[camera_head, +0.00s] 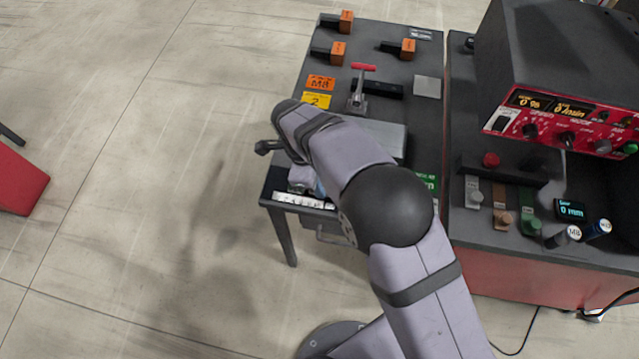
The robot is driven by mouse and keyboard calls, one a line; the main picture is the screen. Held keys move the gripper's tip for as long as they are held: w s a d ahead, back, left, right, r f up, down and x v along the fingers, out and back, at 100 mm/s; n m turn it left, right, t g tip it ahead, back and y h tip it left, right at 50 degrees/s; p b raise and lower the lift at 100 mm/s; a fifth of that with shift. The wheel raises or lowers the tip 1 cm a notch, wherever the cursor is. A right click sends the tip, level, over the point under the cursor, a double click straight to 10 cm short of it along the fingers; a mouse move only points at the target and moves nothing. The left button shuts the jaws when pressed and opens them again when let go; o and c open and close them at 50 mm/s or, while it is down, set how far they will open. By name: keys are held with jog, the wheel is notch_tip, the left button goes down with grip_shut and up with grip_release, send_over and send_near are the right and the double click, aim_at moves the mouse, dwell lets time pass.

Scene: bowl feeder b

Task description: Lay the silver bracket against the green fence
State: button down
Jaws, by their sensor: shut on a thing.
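My gripper cannot be made out; my own forearm and wrist cover the middle and front of the dark table (377,38). I cannot make out a silver bracket. A flat silver-grey plate (391,137) shows partly beside my forearm, but I cannot tell what it is. I cannot identify a green fence. A green patch with white lettering (431,183) shows at the table's right edge, partly behind my arm.
Orange-topped blocks (338,53), a red-handled clamp (360,86), orange (320,83) and yellow (317,100) labels and a pale square (427,87) occupy the table's back half. A red-fronted control box (560,120) stands right. Open floor (130,190) lies left.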

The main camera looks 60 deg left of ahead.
jog(key=shift+f+b, duration=0.35)
jog(key=shift+f, duration=0.15)
jog(key=c, duration=1.8)
grip_release()
jog(key=shift+o, duration=0.2)
jog(key=shift+s+a+r+b, duration=0.15)
jog(key=shift+r+b, duration=0.2)
jog(key=shift+r, duration=0.85)
jog(key=shift+s+a+r+b, duration=0.2)
jog(key=shift+r+b, duration=0.2)
jog(key=shift+r, duration=0.8)
jog(key=shift+s+a+r+b, duration=0.15)
jog(key=shift+r+b, duration=0.2)
jog(key=shift+r, duration=0.85)
